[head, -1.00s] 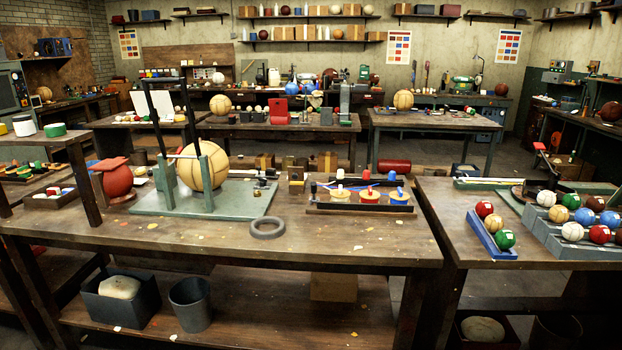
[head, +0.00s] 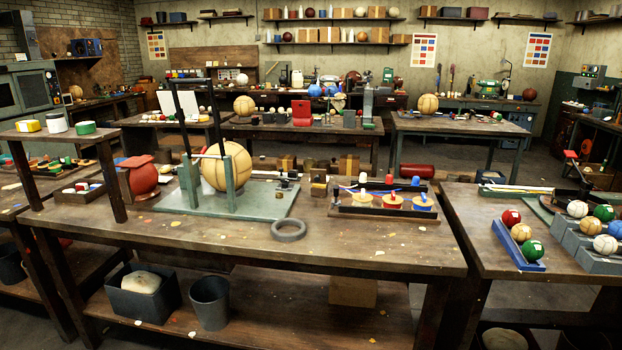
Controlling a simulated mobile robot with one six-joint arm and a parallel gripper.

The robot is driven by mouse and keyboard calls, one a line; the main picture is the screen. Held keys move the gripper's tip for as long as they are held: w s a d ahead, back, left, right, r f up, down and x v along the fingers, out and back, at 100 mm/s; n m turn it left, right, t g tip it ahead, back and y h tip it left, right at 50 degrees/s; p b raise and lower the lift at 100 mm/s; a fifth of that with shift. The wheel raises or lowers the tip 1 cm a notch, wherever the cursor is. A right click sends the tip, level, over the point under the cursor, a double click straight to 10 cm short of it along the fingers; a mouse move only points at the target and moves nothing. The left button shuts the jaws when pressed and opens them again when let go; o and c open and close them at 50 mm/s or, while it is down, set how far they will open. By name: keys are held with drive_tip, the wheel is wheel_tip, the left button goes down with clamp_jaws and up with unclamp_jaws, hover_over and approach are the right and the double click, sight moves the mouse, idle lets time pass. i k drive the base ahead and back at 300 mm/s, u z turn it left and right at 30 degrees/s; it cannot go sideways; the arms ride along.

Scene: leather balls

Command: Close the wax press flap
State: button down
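No thing in view is clearly marked as the wax press. On the front bench a green press-like stand (head: 258,200) has a flat base and short green posts. A dark frame of two long bars (head: 181,118) rises from the posts, nearly upright and leaning slightly back. My gripper is not in view.
The front bench (head: 350,245) holds a grey ring (head: 288,229), a red pot (head: 142,176) and a rack of coloured discs (head: 385,205). Its front strip is mostly bare. A right-hand bench (head: 470,222) carries ball trays (head: 518,247). A raised shelf (head: 60,137) stands left.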

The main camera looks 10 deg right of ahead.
sight(317, 176)
drive_tip(key=i, duration=0.85)
drive_tip(key=z, duration=0.65)
drive_tip(key=k, duration=0.15)
drive_tip(key=u, duration=2.9)
